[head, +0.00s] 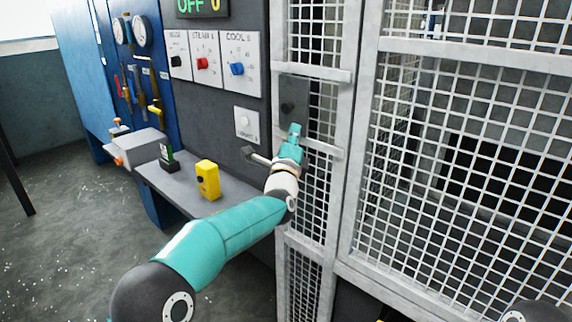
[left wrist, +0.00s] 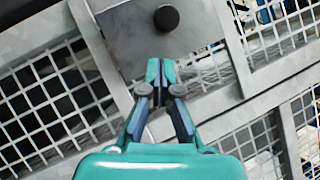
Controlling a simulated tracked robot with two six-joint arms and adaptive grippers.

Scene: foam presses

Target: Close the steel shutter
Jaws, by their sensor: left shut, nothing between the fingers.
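A flat grey steel plate, which looks like the shutter (head: 299,88), is set in the narrow mesh panel and bears a dark round knob (head: 287,107). In the left wrist view the plate (left wrist: 125,35) fills the top middle, with the knob (left wrist: 166,18) near the top edge. My left gripper (head: 295,130) is shut and empty just below the knob and in front of the plate's lower part. In the left wrist view its closed fingertips (left wrist: 160,66) point up toward the knob, apart from it. I cannot tell whether they touch the plate. My right gripper is out of view.
White-framed mesh (head: 440,170) fills the right side. A door-like handle (head: 256,156) sticks out left of my gripper. Left are a control panel with knobs (head: 202,63), a grey shelf (head: 190,190) with a yellow box (head: 208,180), and gauges. Open floor lies lower left.

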